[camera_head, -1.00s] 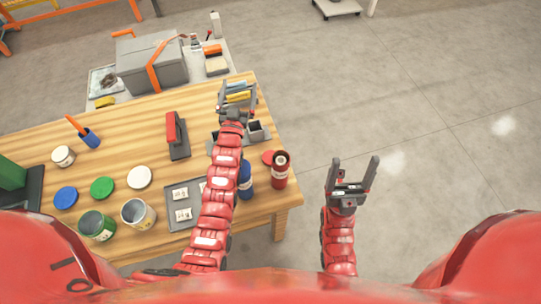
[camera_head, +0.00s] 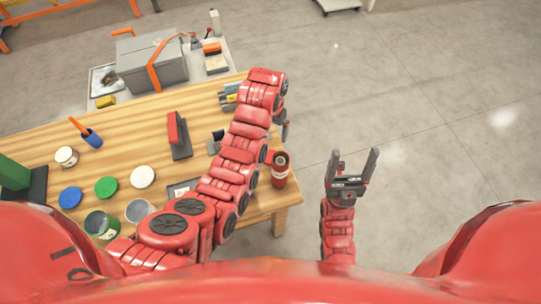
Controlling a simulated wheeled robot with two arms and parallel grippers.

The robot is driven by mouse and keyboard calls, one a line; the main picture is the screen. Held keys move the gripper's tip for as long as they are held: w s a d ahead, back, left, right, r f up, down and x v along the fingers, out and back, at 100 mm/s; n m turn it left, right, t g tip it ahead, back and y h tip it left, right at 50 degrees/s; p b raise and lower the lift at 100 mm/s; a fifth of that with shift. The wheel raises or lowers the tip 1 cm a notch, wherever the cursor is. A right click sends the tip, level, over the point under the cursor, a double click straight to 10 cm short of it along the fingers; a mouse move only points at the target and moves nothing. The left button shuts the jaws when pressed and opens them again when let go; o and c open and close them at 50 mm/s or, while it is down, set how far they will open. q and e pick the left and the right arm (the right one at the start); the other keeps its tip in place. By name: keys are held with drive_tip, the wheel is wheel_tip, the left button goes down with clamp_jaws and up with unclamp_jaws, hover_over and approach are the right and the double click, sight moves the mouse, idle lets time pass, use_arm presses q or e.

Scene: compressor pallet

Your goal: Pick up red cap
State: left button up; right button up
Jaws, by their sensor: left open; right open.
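The red cap (camera_head: 269,157) lies on the wooden table just left of the red bottle (camera_head: 280,171); my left arm covers part of it. The red bottle stands near the table's right edge, with a dark opening on top. My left gripper (camera_head: 285,128) is bent over beyond the arm's end, above the table's right edge and farther back than the cap. It is open, but mostly hidden behind the wrist. My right gripper (camera_head: 351,172) is open and empty, over the floor to the right of the table.
The wooden table (camera_head: 110,130) bears a blue lid (camera_head: 70,197), a green lid (camera_head: 106,187), a white lid (camera_head: 142,177), open cans (camera_head: 101,224) and a red-and-black tool (camera_head: 178,135).

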use_arm(q)
drive_tip(key=b, duration=1.2)
hover_over(270, 156)
drive_tip(key=f, duration=1.2)
drive_tip(key=shift+s+d+f, duration=0.15)
drive_tip(key=shift+s+d, duration=0.05)
drive_tip(key=shift+s, duration=0.2)
drive_tip(key=shift+w+f, duration=0.1)
drive_tip(key=shift+f, duration=0.05)
drive_tip(key=shift+a+f+p, duration=0.1)
drive_tip(key=shift+f+p, duration=0.3)
drive_tip(key=shift+p, duration=0.15)
drive_tip(key=shift+w+f+p, duration=0.1)
drive_tip(key=shift+f+p, duration=0.2)
drive_tip(key=shift+p, duration=0.05)
drive_tip(key=shift+w+f+p, duration=0.15)
drive_tip(key=shift+f+p, duration=0.35)
drive_tip(key=shift+f, duration=1.1)
drive_tip(key=c, duration=1.2)
